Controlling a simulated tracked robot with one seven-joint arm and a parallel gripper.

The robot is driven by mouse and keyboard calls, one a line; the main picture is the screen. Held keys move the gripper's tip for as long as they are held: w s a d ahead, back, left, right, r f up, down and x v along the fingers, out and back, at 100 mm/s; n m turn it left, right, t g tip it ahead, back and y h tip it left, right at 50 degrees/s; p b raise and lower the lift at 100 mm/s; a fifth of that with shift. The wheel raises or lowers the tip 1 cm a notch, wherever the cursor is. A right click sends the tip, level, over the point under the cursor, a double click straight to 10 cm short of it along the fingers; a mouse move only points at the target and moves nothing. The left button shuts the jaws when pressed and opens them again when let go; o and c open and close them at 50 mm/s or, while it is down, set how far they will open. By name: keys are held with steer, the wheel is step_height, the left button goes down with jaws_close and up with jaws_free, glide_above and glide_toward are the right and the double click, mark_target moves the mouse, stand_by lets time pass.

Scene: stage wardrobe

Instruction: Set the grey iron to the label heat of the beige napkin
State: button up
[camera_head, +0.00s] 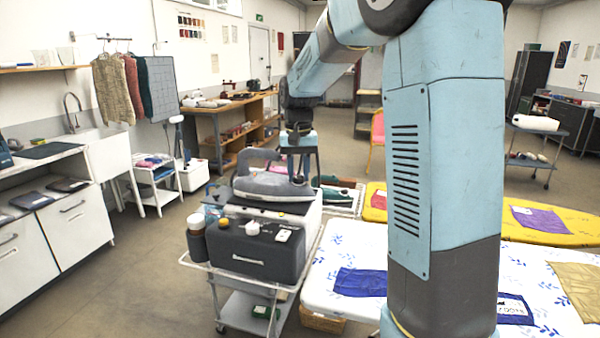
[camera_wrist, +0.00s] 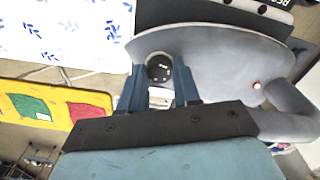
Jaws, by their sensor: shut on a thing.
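The grey iron (camera_head: 275,187) sits on top of the dark grey-and-white ironing station on a trolley. It also shows in the wrist view (camera_wrist: 215,60), with a small orange light lit near its handle. A round black dial (camera_wrist: 158,66) with small white marks is on the iron's body. My gripper (camera_head: 298,166) is at the iron's far right side. In the wrist view, my gripper (camera_wrist: 159,82) has its two blue fingers on either side of the dial, shut on it. A beige cloth (camera_head: 578,288) lies on the white, blue-patterned ironing board at the right. No readable label shows on it.
A blue cloth (camera_head: 360,282) lies on the white board (camera_head: 340,245). A yellow board (camera_head: 465,215) with cloths is behind. My arm hides the middle.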

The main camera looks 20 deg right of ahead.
mark_target(299, 177)
steer(key=shift+m, duration=1.5)
steer(key=o, duration=1.1)
steer(key=shift+c, duration=0.2)
steer(key=shift+r, duration=0.1)
step_height(299, 177, up, 14)
steer(key=shift+f, duration=0.25)
steer(key=s+f+n+t, duration=0.2)
steer(key=s+f, duration=0.2)
steer(key=s, duration=1)
steer(key=s+d+f+n+t, duration=0.1)
steer(key=s+f+n+t, duration=0.2)
steer(key=s, duration=1.2)
steer(key=shift+f+n+t, duration=0.3)
steer(key=shift+f, duration=0.6)
